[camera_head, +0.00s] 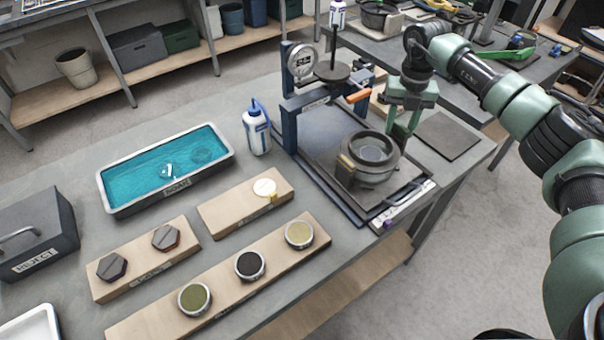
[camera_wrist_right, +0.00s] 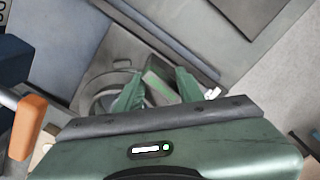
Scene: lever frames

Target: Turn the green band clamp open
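My right gripper (camera_head: 396,139) points down at the pot's right rear side. In the right wrist view its two green fingers (camera_wrist_right: 158,94) are apart. A dark piece with a green strip (camera_wrist_right: 157,82), likely the clamp's lever, shows between them. I cannot see clear contact with it. The pot's rim (camera_wrist_right: 92,100) shows left of the fingers. My left gripper is not in view.
The blue stand (camera_head: 290,125) with a gauge and an orange-ended handle (camera_head: 358,96) rises just behind the pot. A white bottle (camera_head: 257,131), a teal soak tray (camera_head: 112,194) and wooden boards with discs lie left. A dark mat (camera_head: 447,136) lies right.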

